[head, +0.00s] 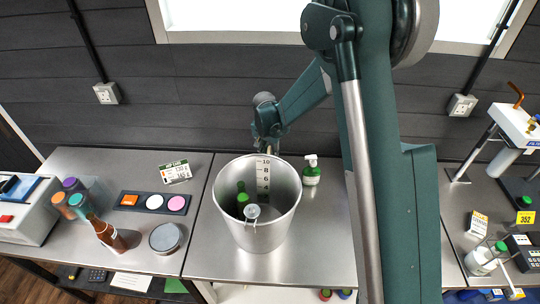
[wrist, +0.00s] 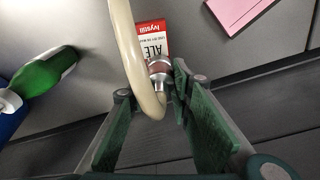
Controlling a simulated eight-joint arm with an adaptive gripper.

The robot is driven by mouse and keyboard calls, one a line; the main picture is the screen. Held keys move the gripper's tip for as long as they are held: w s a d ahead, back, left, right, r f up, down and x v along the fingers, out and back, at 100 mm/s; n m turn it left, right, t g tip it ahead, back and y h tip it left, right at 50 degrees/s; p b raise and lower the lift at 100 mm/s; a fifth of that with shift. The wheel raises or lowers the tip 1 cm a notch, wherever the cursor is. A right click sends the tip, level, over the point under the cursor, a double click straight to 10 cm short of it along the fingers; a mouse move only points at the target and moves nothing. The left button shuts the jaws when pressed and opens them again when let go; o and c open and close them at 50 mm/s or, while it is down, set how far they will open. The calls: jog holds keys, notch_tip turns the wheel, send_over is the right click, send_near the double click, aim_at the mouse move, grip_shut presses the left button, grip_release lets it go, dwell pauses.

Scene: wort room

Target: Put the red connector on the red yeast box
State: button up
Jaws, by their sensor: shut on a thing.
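In the wrist view a red and white yeast box (wrist: 153,38) marked ALE lies on a pale surface beyond my fingertips. A metal connector with a reddish band (wrist: 160,68) sits at the end of a cream hose (wrist: 128,45) and covers the box's near edge. I cannot tell whether they touch. My gripper (wrist: 158,90) is shut on the connector. The hose loops in front and hides part of the grip. In the head view my gripper (head: 268,143) is behind the steel bucket's far rim; I cannot make out the box or connector there.
The tall steel bucket (head: 240,240) stands in mid-bench, with a green pump bottle (head: 311,175) to its right. A green bottle (wrist: 45,75) and a pink sheet (wrist: 238,10) flank the box. The front bench has bare steel.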

jog(key=shift+f, duration=0.1)
jog(key=o, duration=1)
jog(key=shift+c, duration=0.2)
notch_tip(320, 180, up, 12)
jog(key=s, duration=0.1)
jog(key=shift+s+a+b, duration=0.35)
dwell(0.4)
